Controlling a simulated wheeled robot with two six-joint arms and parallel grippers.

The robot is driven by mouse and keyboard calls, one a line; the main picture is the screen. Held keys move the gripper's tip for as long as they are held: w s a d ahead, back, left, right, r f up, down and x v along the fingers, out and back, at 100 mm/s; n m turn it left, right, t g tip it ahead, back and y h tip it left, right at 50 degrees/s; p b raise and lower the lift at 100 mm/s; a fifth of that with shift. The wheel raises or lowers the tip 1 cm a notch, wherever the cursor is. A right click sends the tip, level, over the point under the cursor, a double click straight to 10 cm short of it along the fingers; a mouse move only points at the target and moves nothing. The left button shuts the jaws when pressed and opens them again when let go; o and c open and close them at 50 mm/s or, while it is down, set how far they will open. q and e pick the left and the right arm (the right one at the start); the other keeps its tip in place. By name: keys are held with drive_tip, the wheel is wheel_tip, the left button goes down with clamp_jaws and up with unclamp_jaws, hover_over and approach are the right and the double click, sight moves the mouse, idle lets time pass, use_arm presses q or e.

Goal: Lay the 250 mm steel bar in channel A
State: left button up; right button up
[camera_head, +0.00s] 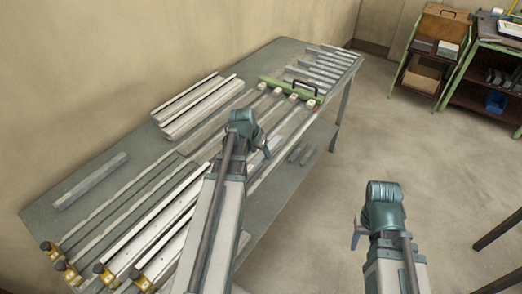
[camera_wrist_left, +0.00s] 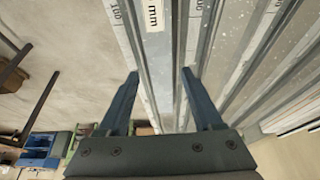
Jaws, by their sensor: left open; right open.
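Several grey steel bars (camera_head: 322,66) lie in a row at the far right end of the bench; I cannot tell which is the 250 mm one. A single grey bar (camera_head: 90,181) lies apart at the bench's left. Long parallel channels run along the bench (camera_head: 265,38); I cannot read which is channel A. My left gripper (camera_head: 266,150) is over the channels near the front edge. The left wrist view shows its open, empty fingers (camera_wrist_left: 162,100) over metal rails, one with a label ending in "mm" (camera_wrist_left: 152,14). My right gripper (camera_head: 357,241) is open, off the bench's front.
White profiles (camera_head: 197,106) are stacked at the back by the wall. Yellow-and-black clamp ends (camera_head: 105,275) line the near left end. A green bar (camera_head: 291,86) crosses the channels' far end. Open floor lies right of the bench; shelving (camera_head: 437,50) stands beyond.

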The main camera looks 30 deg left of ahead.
use_arm(q)
drive_tip(key=p+v, duration=0.8)
drive_tip(key=v, duration=0.2)
drive_tip(key=shift+r, duration=0.15)
drive_tip(key=s+d+m+g, duration=0.1)
drive_tip(key=s+d, duration=0.3)
drive_tip(key=d, duration=0.6)
drive_tip(key=s+d+f+m+g+y, duration=0.1)
drive_tip(key=s+d, duration=0.3)
drive_tip(key=d, duration=0.6)
drive_tip(key=s+d+g, duration=0.2)
drive_tip(key=s+d, duration=0.2)
drive_tip(key=d, duration=0.6)
drive_tip(key=shift+d+f+m+g+y, duration=0.3)
drive_tip(key=shift+d+m+g+y, duration=0.1)
drive_tip(key=shift+c, duration=0.2)
